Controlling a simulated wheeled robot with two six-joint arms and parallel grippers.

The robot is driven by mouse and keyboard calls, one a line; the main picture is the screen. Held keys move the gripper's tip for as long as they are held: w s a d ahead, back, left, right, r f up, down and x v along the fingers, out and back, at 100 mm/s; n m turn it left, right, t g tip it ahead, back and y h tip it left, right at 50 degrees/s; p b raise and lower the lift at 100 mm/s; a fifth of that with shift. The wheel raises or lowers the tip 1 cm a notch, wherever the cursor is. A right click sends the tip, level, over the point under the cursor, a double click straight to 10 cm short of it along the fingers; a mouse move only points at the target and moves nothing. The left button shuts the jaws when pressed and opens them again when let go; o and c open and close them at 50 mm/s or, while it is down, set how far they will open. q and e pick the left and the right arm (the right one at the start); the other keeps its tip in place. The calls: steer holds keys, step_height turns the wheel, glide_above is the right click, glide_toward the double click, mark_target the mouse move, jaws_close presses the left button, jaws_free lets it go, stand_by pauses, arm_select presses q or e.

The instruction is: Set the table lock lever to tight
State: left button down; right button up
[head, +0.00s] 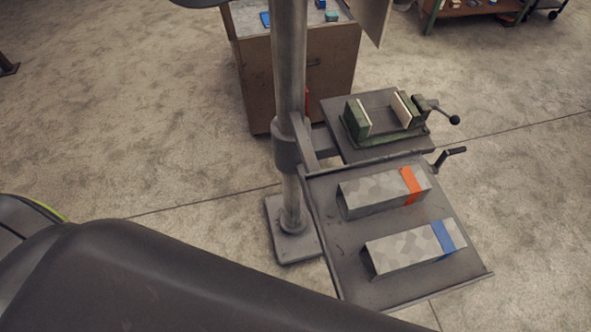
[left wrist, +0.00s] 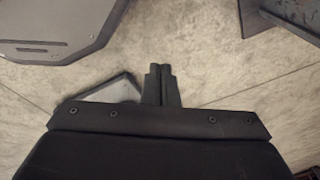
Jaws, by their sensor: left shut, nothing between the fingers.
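In the head view a grey work table (head: 337,147) is clamped to a round upright column (head: 290,80) by a collar (head: 288,150). A crank with a black handle (head: 450,155) sticks out at the table's right side. A small red part (head: 307,98) shows beside the column above the table arm; I cannot tell whether it is the lock lever. No lever's setting can be read. My left gripper (left wrist: 158,83) is shut and empty in the left wrist view, above the floor and apart from any object. My right gripper is in neither view.
A green vise (head: 385,119) with a ball-ended handle sits on the table. A tray (head: 400,292) in front holds a bar with an orange band (head: 380,192) and one with a blue band (head: 408,250). A brown cabinet (head: 335,75) stands behind. Open floor lies left and right.

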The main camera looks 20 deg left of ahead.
arm_select(q)
steer(key=w+a+m+t+b, duration=0.2)
steer(key=w+a+t+b, duration=0.3)
steer(key=w, duration=0.8)
steer(key=w+a+r+m+t+h+b, duration=0.1)
steer(key=w+a+r+m+t+b, duration=0.2)
steer(key=w, duration=0.7)
steer(key=w+a+r+m+t+b, duration=0.2)
steer(key=w+r+m+t+b, duration=0.3)
steer(key=w, duration=0.4)
steer(key=w+d+r+m+t+h+b, duration=0.1)
steer(key=w+d+r+m+h+b, duration=0.25)
steer(key=r, duration=0.25)
steer(key=w+d+r+m+t+h+b, duration=0.25)
steer(key=w+r+m+h, duration=0.2)
steer(key=r, duration=0.25)
steer(key=s+d+r+m+g+h+b, duration=0.3)
steer(key=d+r+m+g+h, duration=0.3)
steer(key=m, duration=0.5)
steer(key=h+b, duration=0.1)
steer(key=h, duration=0.1)
steer(key=shift+s+d+r+m+h, duration=0.3)
steer(key=shift+d+r+m+h, duration=0.05)
steer(key=shift+r+m+h, duration=0.05)
steer(key=shift+g, duration=0.25)
